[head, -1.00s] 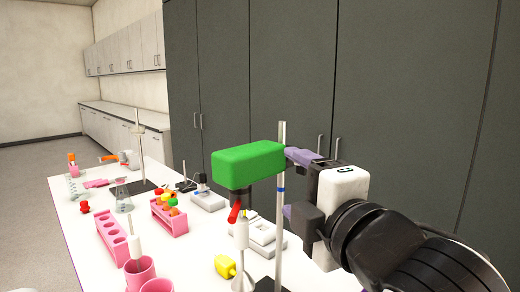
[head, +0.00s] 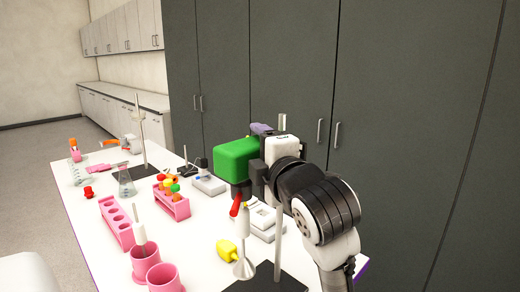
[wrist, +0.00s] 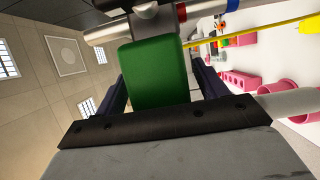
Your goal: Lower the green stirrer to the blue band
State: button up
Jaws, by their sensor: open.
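The green stirrer (head: 236,160) is a green block high on a thin upright metal rod (head: 278,252). A red piece and a white shaft ending in a cone (head: 244,268) hang below it. My gripper (wrist: 160,78) is open, with one finger on each side of the green block in the wrist view; I cannot tell whether they touch it. In the head view my gripper (head: 262,145) is at the block's right side and hides part of the rod. The blue band (wrist: 222,4) shows at the top edge of the wrist view; it is hidden in the head view.
Pink cups (head: 146,262) and a pink rack (head: 117,222) stand on the white table to the left. Another rack (head: 171,199) holds colored caps. A yellow-topped piece (head: 228,250) lies near the cone. A white balance (head: 262,218) is behind. Dark cabinets (head: 400,120) stand behind the table.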

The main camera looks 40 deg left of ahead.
jog(key=c, duration=1.4)
notch_tip(320, 180, down, 10)
jog(key=b, duration=0.7)
jog(key=shift+r+b, duration=0.15)
jog(key=shift+b, duration=0.15)
jog(key=o, duration=1.4)
